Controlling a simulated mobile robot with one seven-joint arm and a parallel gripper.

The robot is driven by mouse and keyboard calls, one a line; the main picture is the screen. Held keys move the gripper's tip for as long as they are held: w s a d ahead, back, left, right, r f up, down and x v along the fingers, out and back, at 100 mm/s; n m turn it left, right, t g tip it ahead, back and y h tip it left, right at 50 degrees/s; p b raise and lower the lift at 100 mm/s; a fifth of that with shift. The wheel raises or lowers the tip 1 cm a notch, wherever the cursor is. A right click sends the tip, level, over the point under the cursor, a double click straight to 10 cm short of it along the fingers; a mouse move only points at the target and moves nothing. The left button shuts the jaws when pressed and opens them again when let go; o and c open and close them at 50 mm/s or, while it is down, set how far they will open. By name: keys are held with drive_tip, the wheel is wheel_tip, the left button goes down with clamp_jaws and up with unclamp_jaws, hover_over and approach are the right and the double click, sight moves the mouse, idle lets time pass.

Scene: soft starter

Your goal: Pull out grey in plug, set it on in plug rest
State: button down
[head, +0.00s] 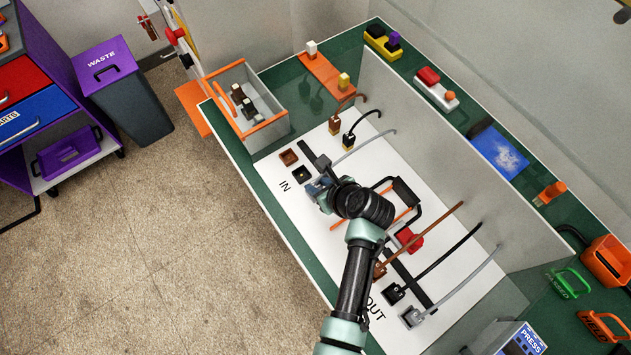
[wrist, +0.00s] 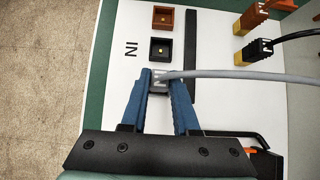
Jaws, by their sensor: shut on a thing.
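My gripper (head: 318,187) is low over the white panel at the IN end. In the wrist view its two blue fingers (wrist: 159,84) are shut on the grey in plug (wrist: 158,80), with the black in socket just beyond. The grey cable (wrist: 235,76) runs from the plug to the right; it also shows in the head view (head: 362,147). The fingers hide what is under the plug, so I cannot tell whether it is seated. The brown plug (head: 335,123) and black plug (head: 348,140), both with yellow parts, are apart from their sockets. I cannot make out the plug rest clearly.
The empty brown socket (wrist: 163,18) and black socket (wrist: 160,50) are in line beyond my gripper. A black bar (wrist: 191,60) runs beside them. Out plugs with brown, black and grey cables stand near OUT. A grey bin with orange rim (head: 282,121) is at the left end.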

sight(318, 186)
drive_tip(key=shift+r+p, duration=1.75)
drive_tip(key=shift+p, duration=0.4)
drive_tip(key=shift+w, duration=0.1)
drive_tip(key=w+d+b, duration=0.3)
drive_tip(key=w+d, duration=0.1)
drive_tip(key=d, duration=0.2)
drive_tip(key=shift+w+d+b, duration=0.3)
drive_tip(key=shift+w+d, duration=0.05)
idle(2.0)
drive_tip(key=shift+w+d+b, duration=0.3)
drive_tip(key=shift+d, duration=0.1)
drive_tip(key=shift+w+d+b, duration=0.75)
drive_tip(key=shift+d+b, duration=0.1)
drive_tip(key=shift+d, duration=0.15)
drive_tip(key=shift+w+d+b, duration=0.7)
drive_tip(key=shift+d+b, duration=0.15)
drive_tip(key=shift+d, duration=0.15)
drive_tip(key=shift+w+d, duration=0.1)
drive_tip(key=shift+f, duration=0.25)
